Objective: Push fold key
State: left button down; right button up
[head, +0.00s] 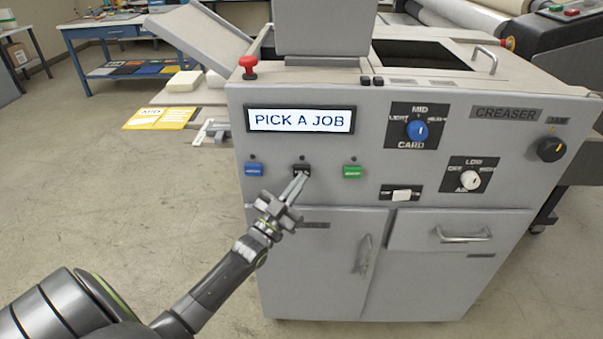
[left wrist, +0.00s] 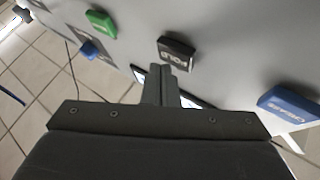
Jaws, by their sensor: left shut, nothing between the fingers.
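The black fold key (head: 302,168) is the middle one of three keys on the front of the grey creaser, below the display. In the left wrist view the fold key (left wrist: 177,47) shows upside-down lettering. My left gripper (head: 299,177) is shut and empty, its fingertips at the lower edge of the fold key. In the left wrist view the closed fingertips (left wrist: 172,66) overlap the edge of the key. I cannot tell whether they touch it. The display (head: 300,119) reads "PICK A JOB". My right gripper is not in view.
A blue crease key (head: 254,169) sits left of the fold key and a green key (head: 352,172) sits right of it. A red knob (head: 248,66) stands on the top left corner. Dials (head: 417,130) and a drawer handle (head: 462,237) are to the right. The floor in front is clear.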

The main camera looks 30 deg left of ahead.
pick_arm(q)
jog(key=shift+w+a, duration=0.1)
jog(key=shift+w, duration=0.1)
jog(key=shift+w+a, duration=0.15)
jog(key=shift+w, duration=0.1)
dwell(0.6)
jog(key=shift+s+d, duration=0.4)
jog(key=shift+s, duration=0.25)
jog(key=shift+p, duration=0.3)
jog(key=s+d, duration=0.1)
jog(key=s+d+p, duration=0.1)
jog(key=s, duration=0.1)
jog(key=s+d, duration=0.1)
jog(key=s, duration=0.1)
jog(key=shift+p, duration=0.35)
